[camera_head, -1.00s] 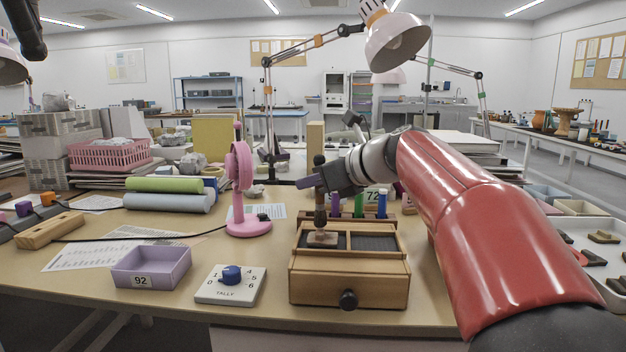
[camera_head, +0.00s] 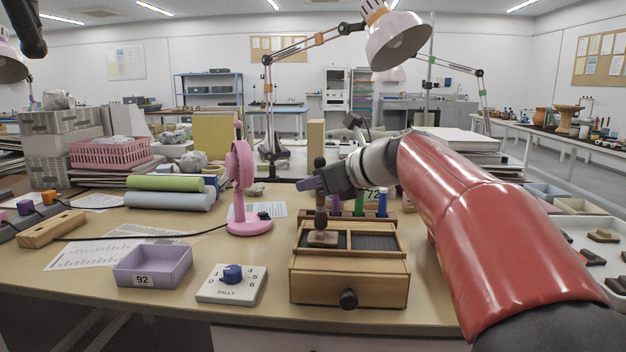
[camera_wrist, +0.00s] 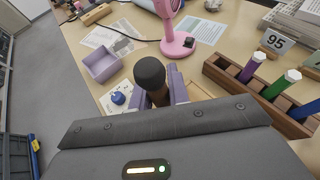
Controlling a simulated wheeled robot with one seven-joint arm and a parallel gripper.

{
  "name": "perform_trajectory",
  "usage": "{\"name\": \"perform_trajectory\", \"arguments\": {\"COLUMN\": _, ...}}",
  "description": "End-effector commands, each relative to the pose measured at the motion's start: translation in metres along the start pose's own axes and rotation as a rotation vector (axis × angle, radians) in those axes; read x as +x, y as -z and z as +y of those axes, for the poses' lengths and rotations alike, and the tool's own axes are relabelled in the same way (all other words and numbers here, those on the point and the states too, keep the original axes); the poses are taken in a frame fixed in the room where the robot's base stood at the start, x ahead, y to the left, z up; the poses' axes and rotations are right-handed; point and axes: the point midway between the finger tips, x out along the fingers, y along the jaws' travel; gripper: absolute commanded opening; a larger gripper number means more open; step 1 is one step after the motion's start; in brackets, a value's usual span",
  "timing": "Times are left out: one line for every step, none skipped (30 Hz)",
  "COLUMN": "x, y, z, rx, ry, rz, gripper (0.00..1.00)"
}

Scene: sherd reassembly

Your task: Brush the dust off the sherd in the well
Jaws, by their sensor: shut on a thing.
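My gripper (camera_head: 313,185) is shut on an upright brush with a dark rounded knob (camera_head: 320,163). In the wrist view, the lilac fingers (camera_wrist: 160,95) stand on both sides of the handle below the black knob (camera_wrist: 150,72). The brush's lower end is over a brownish sherd (camera_head: 322,240) in the left well of a wooden box (camera_head: 350,286). The bristles appear to touch the sherd, but exact contact is unclear. Dust on the sherd is too small to make out. The wrist view hides the sherd behind my gripper.
A pink fan (camera_head: 242,190) stands left of the box. A tally dial (camera_head: 231,284) and lilac tray (camera_head: 152,266) lie front left. A rack with coloured pens (camera_head: 382,204) stands just behind the box. A lamp (camera_head: 396,42) hangs above.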

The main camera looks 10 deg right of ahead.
Motion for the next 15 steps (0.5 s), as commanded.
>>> {"name": "perform_trajectory", "arguments": {"x": 0.001, "y": -0.002, "z": -0.002, "rx": 0.0, "ry": 0.0, "rz": 0.0, "gripper": 0.0}}
{"name": "perform_trajectory", "arguments": {"x": 0.001, "y": -0.001, "z": -0.002, "rx": 0.0, "ry": 0.0, "rz": 0.0, "gripper": 0.0}}
{"name": "perform_trajectory", "arguments": {"x": 0.001, "y": -0.001, "z": -0.001, "rx": -0.001, "ry": 0.0, "rz": -0.001, "gripper": 0.0}}
{"name": "perform_trajectory", "arguments": {"x": 0.0, "y": 0.0, "z": 0.0, "rx": -0.001, "ry": 0.0, "rz": -0.001, "gripper": 0.0}}
{"name": "perform_trajectory", "arguments": {"x": -0.001, "y": 0.001, "z": 0.002, "rx": -0.001, "ry": 0.0, "rz": -0.001, "gripper": 0.0}}
{"name": "perform_trajectory", "arguments": {"x": -0.002, "y": 0.001, "z": 0.004, "rx": -0.001, "ry": 0.0, "rz": -0.001, "gripper": 0.0}}
{"name": "perform_trajectory", "arguments": {"x": -0.003, "y": 0.002, "z": 0.005, "rx": -0.001, "ry": 0.0, "rz": -0.001, "gripper": 0.0}}
{"name": "perform_trajectory", "arguments": {"x": -0.004, "y": 0.003, "z": 0.007, "rx": -0.001, "ry": 0.0, "rz": -0.001, "gripper": 0.0}}
{"name": "perform_trajectory", "arguments": {"x": -0.005, "y": 0.003, "z": 0.009, "rx": -0.001, "ry": 0.0, "rz": -0.001, "gripper": 0.0}}
{"name": "perform_trajectory", "arguments": {"x": -0.006, "y": 0.004, "z": 0.011, "rx": -0.001, "ry": 0.0, "rz": -0.001, "gripper": 0.0}}
{"name": "perform_trajectory", "arguments": {"x": -0.007, "y": 0.004, "z": 0.012, "rx": -0.001, "ry": 0.0, "rz": -0.001, "gripper": 0.0}}
{"name": "perform_trajectory", "arguments": {"x": -0.007, "y": 0.004, "z": 0.013, "rx": -0.001, "ry": 0.0, "rz": -0.001, "gripper": 0.0}}
{"name": "perform_trajectory", "arguments": {"x": -0.008, "y": 0.004, "z": 0.013, "rx": 0.0, "ry": 0.0, "rz": -0.001, "gripper": 0.0}}
{"name": "perform_trajectory", "arguments": {"x": -0.007, "y": 0.004, "z": 0.012, "rx": 0.0, "ry": 0.0, "rz": 0.0, "gripper": 0.0}}
{"name": "perform_trajectory", "arguments": {"x": -0.007, "y": 0.003, "z": 0.011, "rx": 0.0, "ry": 0.0, "rz": 0.0, "gripper": 0.0}}
